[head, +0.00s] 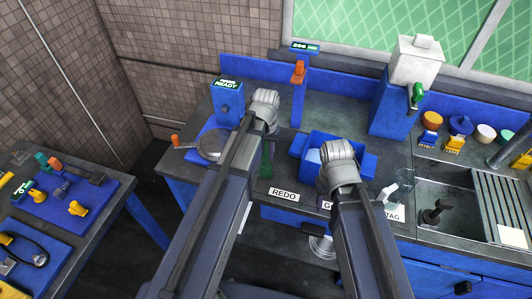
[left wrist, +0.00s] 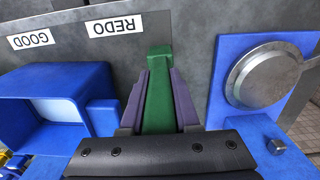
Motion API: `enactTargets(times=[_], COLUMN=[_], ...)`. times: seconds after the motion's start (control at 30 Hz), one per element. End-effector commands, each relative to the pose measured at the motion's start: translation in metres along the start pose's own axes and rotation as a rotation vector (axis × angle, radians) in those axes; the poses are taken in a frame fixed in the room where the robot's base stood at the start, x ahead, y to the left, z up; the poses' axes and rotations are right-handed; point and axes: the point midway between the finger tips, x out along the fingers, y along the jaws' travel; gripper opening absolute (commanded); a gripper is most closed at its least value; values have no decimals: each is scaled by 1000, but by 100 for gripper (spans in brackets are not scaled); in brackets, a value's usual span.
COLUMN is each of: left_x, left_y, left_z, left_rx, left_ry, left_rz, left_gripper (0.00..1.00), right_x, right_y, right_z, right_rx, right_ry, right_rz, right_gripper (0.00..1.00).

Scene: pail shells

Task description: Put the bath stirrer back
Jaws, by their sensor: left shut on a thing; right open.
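A green bar (left wrist: 160,90), perhaps the bath stirrer's handle, stands between the purple fingers of my left gripper (left wrist: 159,95), which is shut on it. Its green end also shows in the head view (head: 266,160), beside my left arm at the bench front. Its lower part is hidden. A blue open box (head: 309,146) with something pale inside, perhaps the bath, stands to the right of it. It also shows in the left wrist view (left wrist: 62,85).
A blue stand (head: 228,100) reading READY and a round metal plate (head: 213,143) are at the left. REDO (head: 284,194) and GOOD labels mark the front edge.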

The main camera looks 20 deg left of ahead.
Motion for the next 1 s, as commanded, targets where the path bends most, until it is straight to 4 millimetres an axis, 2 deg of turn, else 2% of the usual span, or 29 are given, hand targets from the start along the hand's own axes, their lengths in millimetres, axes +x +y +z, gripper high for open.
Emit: enactTargets(times=[0.03, 0.3, 0.67, 0.87, 1.0], left_x=[2, 1, -2, -17, -34], left_y=[0, 0, 0, 0, 0], left_z=[0, 0, 0, 0, 0], left_rx=[0, 0, 0, 0, 0], left_ry=[0, 0, 0, 0, 0], left_rz=[0, 0, 0, 0, 0], left_gripper=[31, 60, 60, 60, 60], right_x=[2, 1, -2, -17, -34], right_y=[0, 0, 0, 2, 3], right_z=[0, 0, 0, 1, 2], right_rx=[0, 0, 0, 0, -1], right_ry=[0, 0, 0, 0, 0], right_rz=[0, 0, 0, 0, 0], right_gripper=[50, 50, 50, 50, 50])
